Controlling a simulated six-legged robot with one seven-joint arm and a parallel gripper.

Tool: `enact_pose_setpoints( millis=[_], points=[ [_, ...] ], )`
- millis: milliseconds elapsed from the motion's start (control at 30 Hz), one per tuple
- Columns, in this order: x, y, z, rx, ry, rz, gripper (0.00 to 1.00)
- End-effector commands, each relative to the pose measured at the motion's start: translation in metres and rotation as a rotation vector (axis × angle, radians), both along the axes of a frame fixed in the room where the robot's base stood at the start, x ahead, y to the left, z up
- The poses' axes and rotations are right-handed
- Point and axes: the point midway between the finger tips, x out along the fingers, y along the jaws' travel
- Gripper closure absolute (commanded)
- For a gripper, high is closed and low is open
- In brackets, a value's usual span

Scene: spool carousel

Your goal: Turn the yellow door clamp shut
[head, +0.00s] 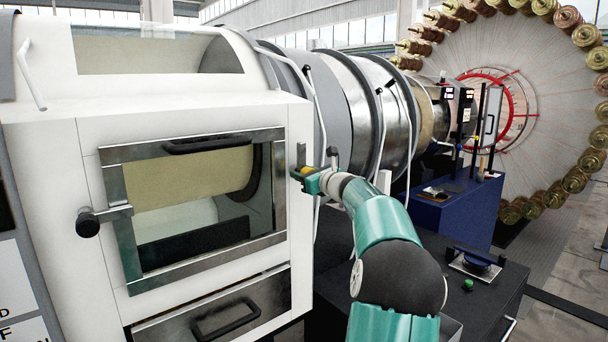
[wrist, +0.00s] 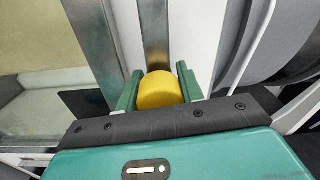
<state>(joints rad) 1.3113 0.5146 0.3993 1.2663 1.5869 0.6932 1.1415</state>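The yellow door clamp (head: 307,170) is a round knob at the right side of the white cabinet's front. In the wrist view its yellow knob (wrist: 159,91) sits between my two green fingers, and a steel bar (wrist: 155,35) runs from behind it up the picture. My gripper (head: 312,180) reaches it from the right; in the wrist view the fingers (wrist: 160,88) flank the knob closely on both sides and appear to grip it. The steel-framed glass door (head: 281,185) lies flat against the cabinet front. The clamp's mount is partly hidden by my gripper.
A black knob (head: 88,223) on a steel arm is at the door's left side. A black handle (head: 207,145) crosses the door's top, above a drawer handle (head: 226,321). A dark bench (head: 472,305) and a blue box (head: 450,215) stand to the right.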

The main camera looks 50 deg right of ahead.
Motion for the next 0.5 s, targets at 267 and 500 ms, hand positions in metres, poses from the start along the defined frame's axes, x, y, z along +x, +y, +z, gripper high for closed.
enact_pose_setpoints(
  millis=[267, 500],
  points=[
    [-0.0005, -0.0002, -0.0001, -0.002, 0.000, -0.001, 1.00],
    [-0.0005, -0.0003, -0.0003, -0.043, 0.011, -0.001, 1.00]
  ],
)
